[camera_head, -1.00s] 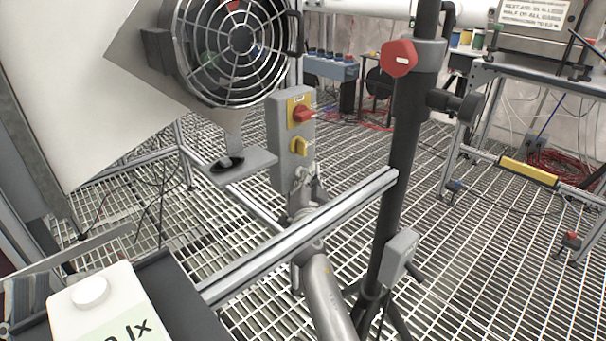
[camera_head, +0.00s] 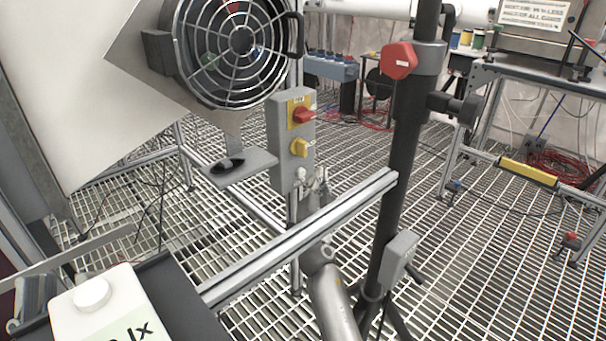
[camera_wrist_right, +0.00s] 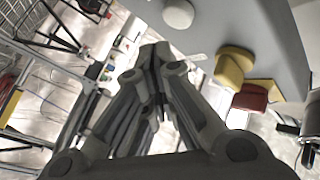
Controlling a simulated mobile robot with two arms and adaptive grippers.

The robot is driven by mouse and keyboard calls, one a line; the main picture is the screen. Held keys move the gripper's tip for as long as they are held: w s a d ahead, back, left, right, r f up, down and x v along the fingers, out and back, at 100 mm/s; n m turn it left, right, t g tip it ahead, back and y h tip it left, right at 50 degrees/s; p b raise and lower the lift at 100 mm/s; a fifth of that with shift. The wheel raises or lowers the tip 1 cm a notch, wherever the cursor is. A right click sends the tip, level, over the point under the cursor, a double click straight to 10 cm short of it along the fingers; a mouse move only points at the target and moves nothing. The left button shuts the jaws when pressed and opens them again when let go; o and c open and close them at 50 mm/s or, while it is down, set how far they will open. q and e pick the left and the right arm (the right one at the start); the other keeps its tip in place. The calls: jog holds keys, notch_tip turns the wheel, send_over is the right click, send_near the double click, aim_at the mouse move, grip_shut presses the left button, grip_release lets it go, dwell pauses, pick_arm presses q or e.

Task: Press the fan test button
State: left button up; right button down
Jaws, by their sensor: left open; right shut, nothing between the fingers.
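A grey control box (camera_head: 278,150) stands below the fan (camera_head: 240,42). It has a red knob (camera_head: 303,115) on top and a yellow knob (camera_head: 300,147) below it. A pale round button (camera_head: 300,174) sits lowest; it also shows in the right wrist view (camera_wrist_right: 178,13). No readable label shows which control is the fan test. My right gripper (camera_head: 319,181) is shut and empty, just right of the pale button; its fingers (camera_wrist_right: 152,52) appear apart from it in the wrist view. My left gripper (camera_head: 35,292) is open, partly seen at the lower left edge.
A metal rail (camera_head: 300,240) crosses in front of the box, and a black stand (camera_head: 402,150) with a red knob rises to the right. A white jug (camera_head: 100,305) stands in the lower left. A grey plate (camera_head: 240,168) juts out left of the box.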

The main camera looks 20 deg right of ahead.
pick_arm(q)
jog(key=w+f+g, duration=0.2)
jog(key=f, duration=0.1)
jog(key=shift+w+d+y+p, duration=0.15)
jog(key=shift+w+y+p, duration=0.1)
jog(key=shift+y+p, duration=0.15)
pick_arm(e)
jog(key=s, duration=0.1)
jog(key=s+d, duration=0.1)
jog(key=s, duration=0.2)
jog(key=shift+s+d, duration=0.2)
jog(key=shift+d, duration=0.05)
